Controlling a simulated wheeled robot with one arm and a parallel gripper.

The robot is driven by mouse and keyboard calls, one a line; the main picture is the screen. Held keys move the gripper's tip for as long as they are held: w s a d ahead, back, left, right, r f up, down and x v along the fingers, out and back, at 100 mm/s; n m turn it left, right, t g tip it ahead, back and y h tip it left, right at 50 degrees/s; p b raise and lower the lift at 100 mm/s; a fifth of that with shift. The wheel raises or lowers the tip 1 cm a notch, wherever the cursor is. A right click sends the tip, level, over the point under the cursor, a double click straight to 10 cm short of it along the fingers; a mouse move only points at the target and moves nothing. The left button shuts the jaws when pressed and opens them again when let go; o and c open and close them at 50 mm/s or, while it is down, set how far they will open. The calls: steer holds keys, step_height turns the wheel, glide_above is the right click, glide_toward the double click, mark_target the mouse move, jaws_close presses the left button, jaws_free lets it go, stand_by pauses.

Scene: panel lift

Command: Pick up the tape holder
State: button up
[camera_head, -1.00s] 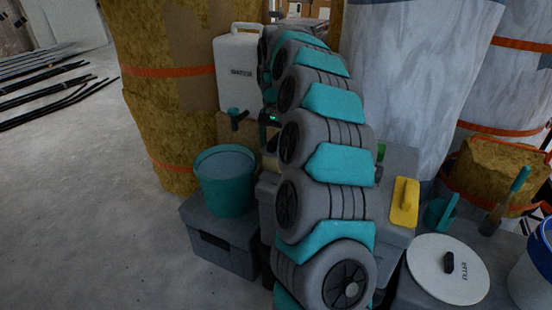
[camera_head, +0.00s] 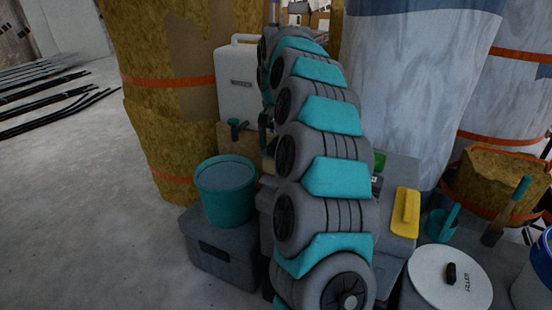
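I cannot make out the tape holder for certain. A small tan shape (camera_head: 271,146) shows just left of my arm, below a dark part that may belong to my gripper (camera_head: 265,122). A green thing (camera_head: 380,161) shows partly at the arm's right edge, on a grey case. My arm, grey with teal covers, fills the middle of the view and hides most of its own end. The fingers cannot be seen clearly, so whether they are open or holding something does not show.
A white canister (camera_head: 239,85) with a teal tap stands on a box behind a teal bucket (camera_head: 226,190) on a grey box (camera_head: 222,250). A yellow float (camera_head: 405,212) lies on the grey case. A white lidded bucket (camera_head: 450,283) is at right. Open floor (camera_head: 80,210) is at left.

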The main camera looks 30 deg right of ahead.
steer(key=shift+r, duration=0.6)
steer(key=s+a+r+b, duration=0.1)
steer(key=s+a+b, duration=0.1)
steer(key=s+a, duration=0.7)
steer(key=s, duration=0.4)
steer(key=shift+a+r, duration=0.2)
steer(key=shift+r, duration=0.05)
